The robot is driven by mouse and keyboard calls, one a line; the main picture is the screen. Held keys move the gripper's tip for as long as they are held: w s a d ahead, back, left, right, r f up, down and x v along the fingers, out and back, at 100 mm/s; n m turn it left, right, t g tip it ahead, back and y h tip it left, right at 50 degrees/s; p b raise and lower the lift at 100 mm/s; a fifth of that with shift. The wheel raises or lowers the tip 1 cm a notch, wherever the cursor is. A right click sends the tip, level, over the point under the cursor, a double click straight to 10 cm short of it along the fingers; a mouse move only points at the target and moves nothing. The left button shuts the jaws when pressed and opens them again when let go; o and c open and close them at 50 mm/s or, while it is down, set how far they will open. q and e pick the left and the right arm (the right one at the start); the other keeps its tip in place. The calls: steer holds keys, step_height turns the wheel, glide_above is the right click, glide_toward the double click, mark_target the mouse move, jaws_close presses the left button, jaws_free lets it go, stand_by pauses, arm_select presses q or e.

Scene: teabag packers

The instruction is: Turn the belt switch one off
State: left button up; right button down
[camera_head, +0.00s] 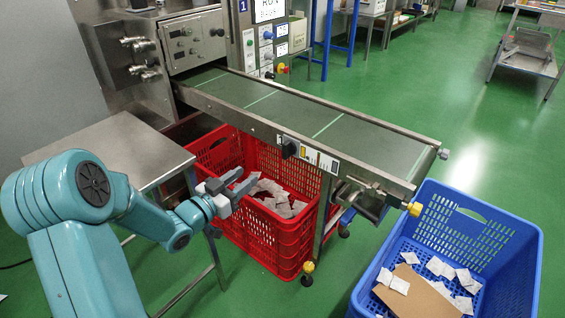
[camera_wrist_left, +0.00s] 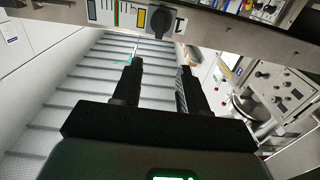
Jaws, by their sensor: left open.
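The belt switch, a black knob (camera_head: 288,149), sits on the steel side rail of the conveyor, left of a white label plate (camera_head: 318,159). In the left wrist view the knob (camera_wrist_left: 158,20) is at the top, close to a black "1" mark on the plate (camera_wrist_left: 118,12). I cannot tell its exact turn position. My left gripper (camera_head: 246,181) is open and empty, left of and below the knob, apart from it. In the wrist view its two dark fingers (camera_wrist_left: 160,68) point towards the knob with a gap between them. My right gripper is not in view.
The green conveyor belt (camera_head: 290,108) is empty. A red crate (camera_head: 255,235) with white teabags stands below it. A blue crate (camera_head: 500,235) with teabags and cardboard stands at the right. A steel table (camera_head: 125,145) is behind my arm. A control panel (camera_head: 195,38) stands at the back.

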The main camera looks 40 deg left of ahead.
mark_target(284, 148)
arm_select(q)
steer(key=w+b, duration=0.1)
steer(key=w, duration=0.4)
steer(key=w+d+b, duration=0.1)
steer(key=w, duration=0.4)
steer(key=w+b, duration=0.1)
steer(key=w, duration=0.5)
steer(key=shift+d, duration=0.2)
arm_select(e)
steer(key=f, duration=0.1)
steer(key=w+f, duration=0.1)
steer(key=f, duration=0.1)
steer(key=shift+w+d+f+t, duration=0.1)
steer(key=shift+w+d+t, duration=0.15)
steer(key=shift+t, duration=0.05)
arm_select(q)
jaws_close()
